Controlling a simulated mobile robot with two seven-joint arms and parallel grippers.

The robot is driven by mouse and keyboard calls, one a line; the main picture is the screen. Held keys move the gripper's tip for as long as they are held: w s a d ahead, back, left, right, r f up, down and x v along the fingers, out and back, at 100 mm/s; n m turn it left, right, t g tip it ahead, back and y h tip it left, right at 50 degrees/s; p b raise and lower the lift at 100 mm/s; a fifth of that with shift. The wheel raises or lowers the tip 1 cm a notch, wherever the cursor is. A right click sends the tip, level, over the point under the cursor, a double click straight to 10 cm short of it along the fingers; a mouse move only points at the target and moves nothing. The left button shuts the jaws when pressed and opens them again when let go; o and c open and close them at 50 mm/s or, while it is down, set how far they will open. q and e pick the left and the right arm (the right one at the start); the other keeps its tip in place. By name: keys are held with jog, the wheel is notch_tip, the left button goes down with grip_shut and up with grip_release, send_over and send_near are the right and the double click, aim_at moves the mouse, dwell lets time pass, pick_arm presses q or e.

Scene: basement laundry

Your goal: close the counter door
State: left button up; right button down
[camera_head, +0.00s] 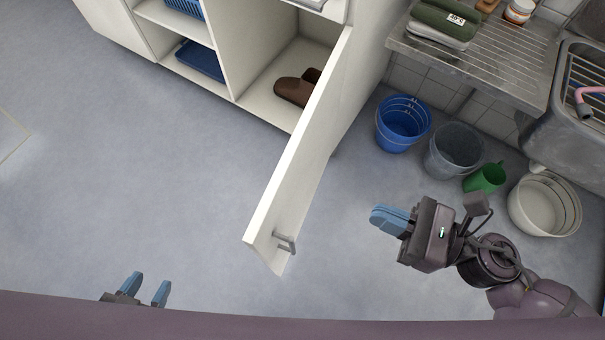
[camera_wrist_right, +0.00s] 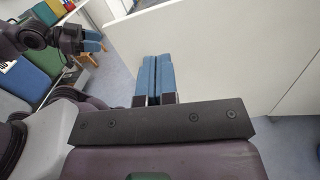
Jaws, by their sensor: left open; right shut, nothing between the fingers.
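The counter door (camera_head: 306,152) is a white panel standing wide open, swung out from the counter (camera_head: 226,45) toward me. Its small grey handle (camera_head: 286,244) is near the free end, on the right-hand face. My right gripper (camera_head: 376,218) is shut and empty, to the right of the door's free end and apart from it in the head view. In the right wrist view its blue fingers (camera_wrist_right: 153,80) are together, with the white door panel (camera_wrist_right: 215,60) beyond them. My left gripper (camera_head: 148,288) is open and empty at the bottom left, left of the door.
Brown slippers (camera_head: 292,91) lie inside the open compartment. The floor left of the door is clear.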

jog(key=n+g, duration=0.1)
jog(key=n, duration=0.1)
jog(key=p, duration=0.1)
send_near(282, 184)
jog(key=x, duration=0.6)
jog(key=shift+r, duration=0.25)
jog(key=shift+p+x, duration=0.3)
jog(key=shift+x, duration=0.45)
jog(key=shift+a+f, duration=0.1)
